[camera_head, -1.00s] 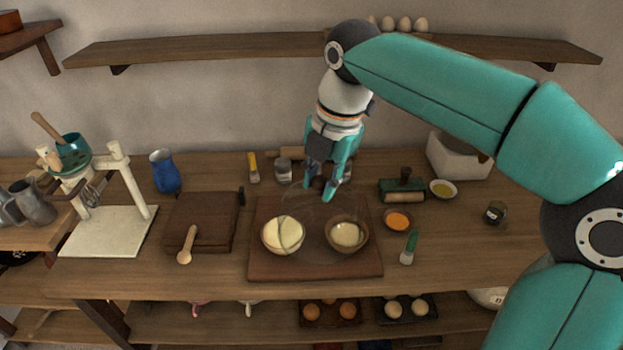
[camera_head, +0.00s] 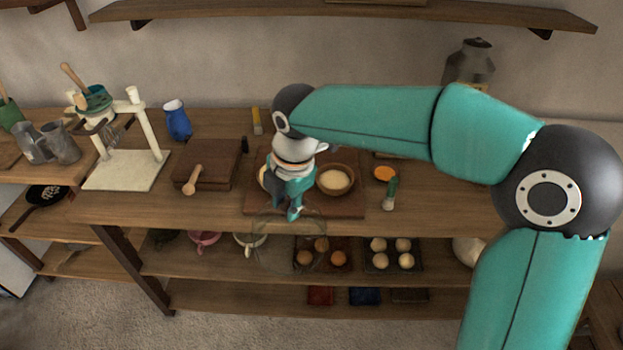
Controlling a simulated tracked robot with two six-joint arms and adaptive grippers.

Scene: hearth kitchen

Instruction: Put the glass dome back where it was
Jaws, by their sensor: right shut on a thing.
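The glass dome (camera_head: 288,244) is clear and faint. It hangs below my right gripper (camera_head: 294,208), in front of the worktop's front edge, with the lower shelf showing through it. My right gripper is shut on the dome's top, and its fingers hide the knob. Behind it is the reddish wooden board (camera_head: 350,209) with a wooden bowl (camera_head: 335,180) of pale contents. A second bowl (camera_head: 262,177) is mostly hidden behind the gripper. My left gripper is not in view.
The lower shelf holds egg trays (camera_head: 391,254) and cups (camera_head: 249,241). The worktop's front left is clear.

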